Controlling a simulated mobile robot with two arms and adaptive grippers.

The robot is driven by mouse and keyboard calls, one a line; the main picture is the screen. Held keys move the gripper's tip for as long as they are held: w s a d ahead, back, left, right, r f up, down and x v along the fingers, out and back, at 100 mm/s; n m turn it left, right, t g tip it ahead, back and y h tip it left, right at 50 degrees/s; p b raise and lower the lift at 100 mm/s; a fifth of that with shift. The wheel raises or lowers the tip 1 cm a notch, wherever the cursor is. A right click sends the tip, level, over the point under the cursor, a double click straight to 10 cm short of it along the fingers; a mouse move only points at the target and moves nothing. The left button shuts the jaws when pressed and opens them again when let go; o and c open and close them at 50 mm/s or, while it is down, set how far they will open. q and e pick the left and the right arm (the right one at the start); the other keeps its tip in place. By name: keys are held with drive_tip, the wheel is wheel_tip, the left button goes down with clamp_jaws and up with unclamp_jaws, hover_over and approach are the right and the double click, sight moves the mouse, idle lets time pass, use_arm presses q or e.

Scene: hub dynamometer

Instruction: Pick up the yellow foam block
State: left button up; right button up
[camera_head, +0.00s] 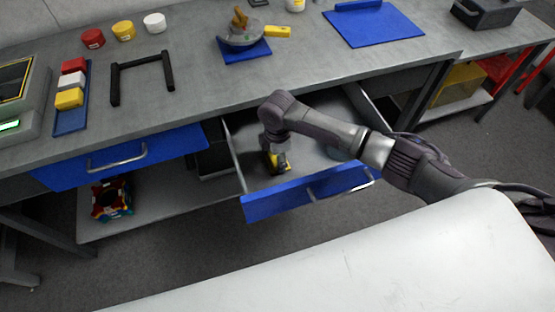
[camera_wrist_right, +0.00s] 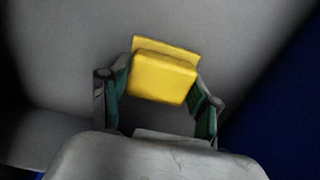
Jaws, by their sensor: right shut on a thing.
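The yellow foam block (camera_wrist_right: 163,76) is between the two fingers of my right gripper (camera_wrist_right: 158,100) in the right wrist view. The fingers touch its sides, and the gripper is shut on it. In the head view my right gripper (camera_head: 275,160) points down inside the open drawer (camera_head: 305,195), and only a bit of yellow (camera_head: 285,158) shows at its fingertips. I cannot tell whether the block rests on the drawer floor. My left gripper is not in view.
The blue drawer front and side walls surround the gripper. The grey bench top (camera_head: 200,85) is above and behind it.

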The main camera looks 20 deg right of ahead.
drive_tip(key=shift+s+f, duration=0.1)
drive_tip(key=shift+c, duration=1.1)
wheel_tip(320, 180, up, 10)
drive_tip(key=shift+r+p, duration=0.1)
drive_tip(key=shift+p, duration=0.2)
